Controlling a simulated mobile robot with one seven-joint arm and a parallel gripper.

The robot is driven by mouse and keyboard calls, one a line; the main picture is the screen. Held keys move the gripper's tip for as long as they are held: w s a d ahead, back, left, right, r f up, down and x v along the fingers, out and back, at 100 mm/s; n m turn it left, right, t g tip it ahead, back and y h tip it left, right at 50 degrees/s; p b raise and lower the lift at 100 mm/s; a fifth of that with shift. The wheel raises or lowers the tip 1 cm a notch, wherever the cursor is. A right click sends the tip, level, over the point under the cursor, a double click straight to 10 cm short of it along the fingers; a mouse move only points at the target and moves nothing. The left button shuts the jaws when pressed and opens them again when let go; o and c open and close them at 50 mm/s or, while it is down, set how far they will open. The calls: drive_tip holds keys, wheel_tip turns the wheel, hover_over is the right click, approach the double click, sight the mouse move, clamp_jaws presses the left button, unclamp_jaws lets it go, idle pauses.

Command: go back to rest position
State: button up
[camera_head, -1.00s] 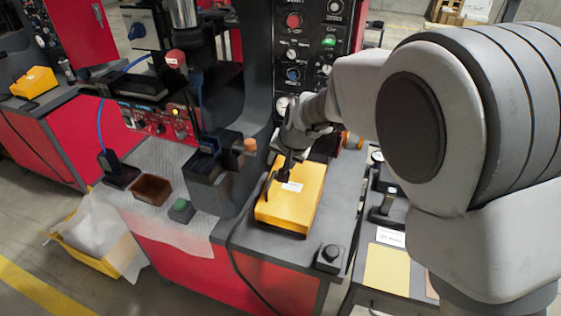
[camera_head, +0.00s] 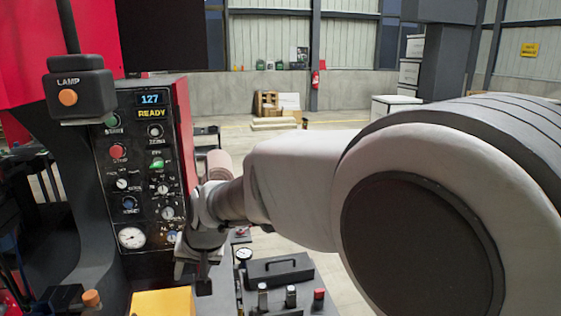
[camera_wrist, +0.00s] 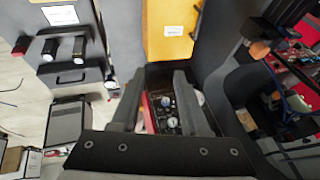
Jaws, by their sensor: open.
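My gripper (camera_head: 203,286) hangs from my outstretched arm in the head view, small and partly hidden by the wrist. It points down, just right of the yellow box (camera_head: 163,302) in the picture. In the wrist view, the two dark fingers of my gripper (camera_wrist: 158,90) stand apart with nothing held between them. The yellow box, with a white label, also shows beyond the fingertips at the top of the wrist view (camera_wrist: 165,45).
A black control panel (camera_head: 150,190) stands close left of my wrist. A lamp housing (camera_head: 80,92) hangs at upper left. A black case with a handle (camera_head: 279,270) and several small upright parts lie on the bench at right. Open floor lies behind.

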drive_tip(key=s+d+r+m+t+h, duration=0.1)
drive_tip(key=s+d+r, duration=0.2)
drive_tip(key=d, duration=0.6)
drive_tip(key=s+d+r+h, duration=0.1)
drive_tip(key=s+d+r, duration=0.25)
drive_tip(key=d, duration=0.65)
drive_tip(key=s+d+m+h, duration=0.1)
drive_tip(key=s+d+h, duration=0.1)
drive_tip(key=s+d, duration=1)
drive_tip(key=shift+d+f+t, duration=0.15)
drive_tip(key=shift+d+t, duration=0.15)
drive_tip(key=shift+d, duration=0.55)
